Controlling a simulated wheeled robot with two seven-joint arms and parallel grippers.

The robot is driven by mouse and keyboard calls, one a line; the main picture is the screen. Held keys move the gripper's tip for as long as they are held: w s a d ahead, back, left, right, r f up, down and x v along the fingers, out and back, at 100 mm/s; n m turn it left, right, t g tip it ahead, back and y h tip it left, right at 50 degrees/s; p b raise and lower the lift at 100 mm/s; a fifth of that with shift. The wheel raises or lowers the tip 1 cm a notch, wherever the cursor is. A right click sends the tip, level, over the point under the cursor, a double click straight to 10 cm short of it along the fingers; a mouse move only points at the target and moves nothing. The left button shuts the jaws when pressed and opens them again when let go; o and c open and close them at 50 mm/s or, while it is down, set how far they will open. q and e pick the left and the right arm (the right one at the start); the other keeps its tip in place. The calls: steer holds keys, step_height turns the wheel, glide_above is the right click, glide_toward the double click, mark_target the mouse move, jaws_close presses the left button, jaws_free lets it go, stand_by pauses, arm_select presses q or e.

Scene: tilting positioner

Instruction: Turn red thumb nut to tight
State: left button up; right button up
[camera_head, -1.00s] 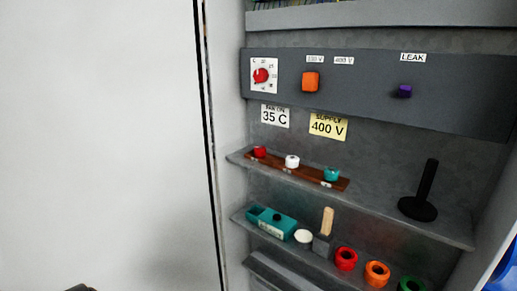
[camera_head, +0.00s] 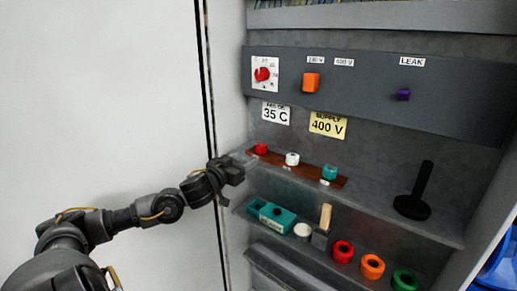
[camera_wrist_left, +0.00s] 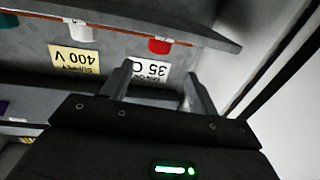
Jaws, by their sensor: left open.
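The red thumb nut (camera_head: 261,149) sits at the left end of a brown wooden strip (camera_head: 312,171) on the upper shelf, with a white nut (camera_head: 292,158) and a teal nut (camera_head: 329,172) to its right. My left gripper (camera_head: 240,167) is at the shelf's left front edge, just left of and in front of the red nut, not touching it. In the left wrist view, which is upside down, the gripper (camera_wrist_left: 159,70) is open and empty, with the red nut (camera_wrist_left: 159,46) beyond its fingertips. My right gripper is not in view.
A black upright post (camera_head: 420,190) stands on the shelf's right. The lower shelf holds a teal box (camera_head: 271,215), a wooden-handled tool (camera_head: 325,218) and several coloured rings. The panel above has a red dial (camera_head: 263,74). A white wall (camera_head: 100,100) fills the left.

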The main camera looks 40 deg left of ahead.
mark_target(258, 148)
arm_select(q)
steer(key=w+p, duration=0.1)
steer(key=w, duration=0.2)
steer(key=w+p, duration=0.1)
steer(key=w, duration=0.2)
steer(key=w+a, duration=0.1)
steer(key=w, duration=0.1)
steer(key=shift+w+r+p, duration=0.15)
steer(key=shift+w+p, duration=0.25)
steer(key=shift+w+a, duration=0.1)
steer(key=shift+w, duration=0.65)
steer(key=c, duration=1)
